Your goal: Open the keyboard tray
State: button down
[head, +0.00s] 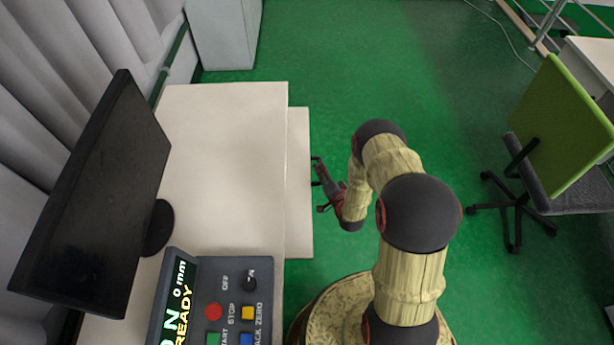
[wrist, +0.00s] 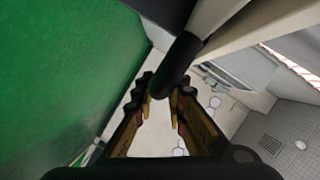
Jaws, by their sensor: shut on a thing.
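The keyboard tray (head: 299,215) is a pale board that sticks out a little from under the right edge of the desk. A small black handle (head: 315,170) is on its outer edge. My gripper (head: 321,184) is at this handle, at the tray's right side. In the wrist view the black handle (wrist: 176,66) is a rounded bar between the two fingertips of my gripper (wrist: 167,90), which is shut on it. The tray's inside is hidden under the desk top.
The white desk (head: 225,130) carries a black monitor (head: 95,200) and a control box (head: 225,300) with coloured buttons. A green office chair (head: 560,130) stands at the right. The green floor (head: 340,70) between desk and chair is clear. A grey cabinet (head: 225,35) stands behind the desk.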

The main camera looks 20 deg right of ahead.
jog(key=s+d, duration=0.4)
jog(key=d, duration=0.7)
jog(key=shift+d+b, duration=0.35)
jog(key=c, duration=2.1)
grip_release()
jog(key=v, duration=1.2)
